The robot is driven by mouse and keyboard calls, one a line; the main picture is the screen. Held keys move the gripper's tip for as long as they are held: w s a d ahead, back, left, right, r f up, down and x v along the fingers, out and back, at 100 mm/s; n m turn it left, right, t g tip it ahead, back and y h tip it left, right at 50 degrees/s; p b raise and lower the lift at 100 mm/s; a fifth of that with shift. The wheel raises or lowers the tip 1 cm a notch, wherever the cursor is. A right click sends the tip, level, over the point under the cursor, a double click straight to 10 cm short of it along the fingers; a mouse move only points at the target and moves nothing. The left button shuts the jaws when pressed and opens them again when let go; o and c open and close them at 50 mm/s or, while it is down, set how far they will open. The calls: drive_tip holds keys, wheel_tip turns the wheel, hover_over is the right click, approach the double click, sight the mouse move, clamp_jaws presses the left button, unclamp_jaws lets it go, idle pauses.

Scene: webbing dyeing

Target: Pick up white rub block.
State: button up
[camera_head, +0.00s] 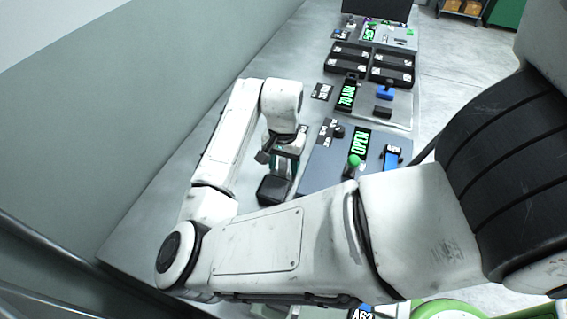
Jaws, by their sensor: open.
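I cannot make out a white rub block in the head view; my arm covers much of the near bench and may hide it. My gripper (281,164) points down over the left part of the grey bench. Its jaws are open and I see nothing held between them. A dark, rounded block (273,190) lies just below and in front of the gripper. I cannot tell whether they touch.
A grey panel (318,164) with a green OPEN display (360,143), a green-knobbed lever (354,160) and a blue switch (391,159) stands right of the gripper. Black trays (349,54) are farther back. The wall (150,110) borders the bench's left side.

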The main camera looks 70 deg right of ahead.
clamp_jaws()
idle(0.4)
drive_tip(key=shift+r, duration=0.15)
